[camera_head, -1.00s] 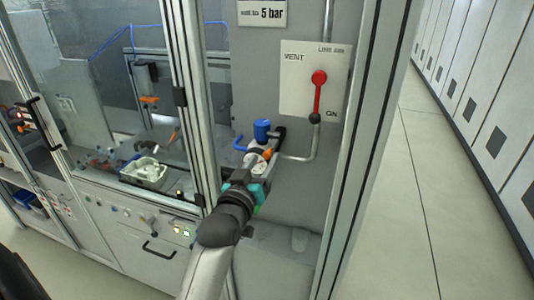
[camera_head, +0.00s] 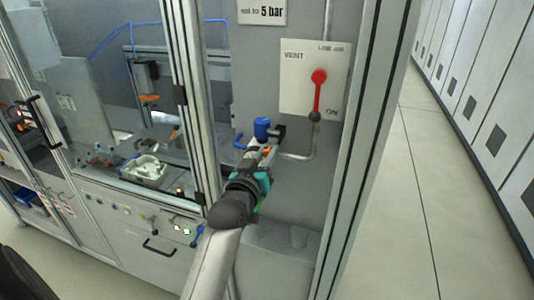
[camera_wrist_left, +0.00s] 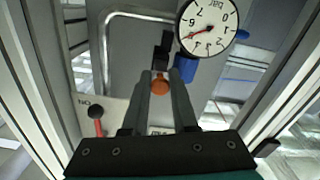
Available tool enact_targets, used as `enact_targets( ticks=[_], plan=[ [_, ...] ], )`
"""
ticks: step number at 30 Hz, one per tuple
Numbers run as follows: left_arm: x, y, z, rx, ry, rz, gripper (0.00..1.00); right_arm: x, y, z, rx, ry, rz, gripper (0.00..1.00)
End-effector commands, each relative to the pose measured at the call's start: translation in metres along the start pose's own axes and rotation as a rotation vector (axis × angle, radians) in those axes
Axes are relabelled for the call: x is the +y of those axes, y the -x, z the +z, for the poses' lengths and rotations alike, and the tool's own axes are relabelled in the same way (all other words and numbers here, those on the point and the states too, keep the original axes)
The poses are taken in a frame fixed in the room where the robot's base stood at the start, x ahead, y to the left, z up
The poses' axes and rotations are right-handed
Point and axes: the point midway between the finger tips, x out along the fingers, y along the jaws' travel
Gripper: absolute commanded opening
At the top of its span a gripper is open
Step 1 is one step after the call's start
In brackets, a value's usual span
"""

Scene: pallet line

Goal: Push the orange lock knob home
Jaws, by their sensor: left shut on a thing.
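The orange lock knob (camera_head: 267,150) shows as a small orange patch at the fingertips of my left gripper (camera_head: 263,155), below the blue cylinder. In the left wrist view, the knob (camera_wrist_left: 160,87) sits between the two grey fingers of my left gripper (camera_wrist_left: 161,78), near their tips. The fingers are shut on it. A dark fitting (camera_wrist_left: 162,52) lies just beyond the knob. The fingers cover part of the knob in the head view, and how deep it sits cannot be told. My right gripper is not in view.
A blue cylinder (camera_head: 262,128) stands just above the knob. A white panel (camera_head: 294,98) with a red lever (camera_head: 318,92) is to the right, above a pipe. A pressure gauge (camera_wrist_left: 207,26) is close by. Frame posts (camera_head: 359,150) flank the recess.

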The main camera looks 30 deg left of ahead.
Motion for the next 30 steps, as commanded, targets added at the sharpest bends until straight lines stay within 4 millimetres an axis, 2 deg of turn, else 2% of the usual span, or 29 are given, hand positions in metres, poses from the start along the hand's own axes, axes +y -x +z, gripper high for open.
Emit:
enact_targets(
  ticks=[1, 5, 30],
  plan=[
    [-0.0002, 0.0001, 0.0001, 0.000, 0.000, 0.000, 0.14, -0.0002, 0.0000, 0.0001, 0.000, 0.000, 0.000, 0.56],
    [-0.0002, 0.0002, 0.0001, 0.000, 0.000, 0.000, 0.00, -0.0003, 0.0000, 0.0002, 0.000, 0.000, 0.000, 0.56],
    [-0.0003, 0.0002, 0.0005, -0.001, 0.000, -0.001, 0.00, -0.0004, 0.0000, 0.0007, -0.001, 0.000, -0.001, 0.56]
  ],
)
